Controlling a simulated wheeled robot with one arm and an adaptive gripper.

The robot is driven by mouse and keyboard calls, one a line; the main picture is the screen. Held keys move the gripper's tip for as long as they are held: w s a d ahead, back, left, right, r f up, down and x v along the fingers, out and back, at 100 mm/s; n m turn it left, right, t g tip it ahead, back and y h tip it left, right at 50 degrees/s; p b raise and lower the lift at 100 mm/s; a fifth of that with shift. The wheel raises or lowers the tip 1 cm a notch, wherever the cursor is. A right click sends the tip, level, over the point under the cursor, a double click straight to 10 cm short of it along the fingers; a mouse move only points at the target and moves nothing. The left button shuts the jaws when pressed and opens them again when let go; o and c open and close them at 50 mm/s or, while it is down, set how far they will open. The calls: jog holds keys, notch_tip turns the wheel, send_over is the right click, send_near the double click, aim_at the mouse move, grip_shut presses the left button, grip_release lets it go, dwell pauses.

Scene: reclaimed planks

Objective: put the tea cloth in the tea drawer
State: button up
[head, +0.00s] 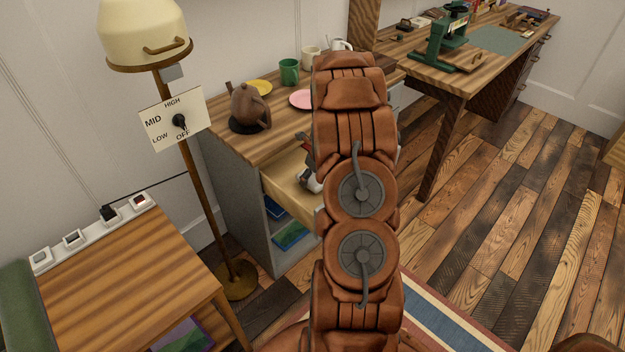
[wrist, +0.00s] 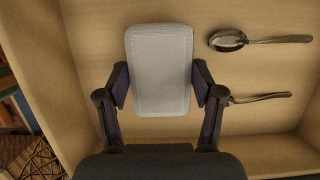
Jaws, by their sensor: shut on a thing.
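The tea cloth (wrist: 160,62) is a pale grey, folded rounded rectangle in the wrist view. My gripper (wrist: 161,86) has a finger against each side of it and is shut on it. The cloth is over the bare floor of the open wooden drawer (wrist: 262,77); I cannot tell whether it touches that floor. In the head view the drawer (head: 286,183) is pulled out under the counter top, and my arm covers much of it. My gripper is mostly hidden there behind the arm.
A spoon (wrist: 228,40) and another piece of cutlery (wrist: 262,97) lie in the drawer, right of the cloth. A brown teapot (head: 250,107), a green cup (head: 289,71) and a pink plate (head: 300,99) stand on the counter. A lamp pole (head: 196,190) rises left of the drawer unit.

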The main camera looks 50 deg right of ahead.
jog(key=shift+f, duration=0.9)
jog(key=o, duration=1)
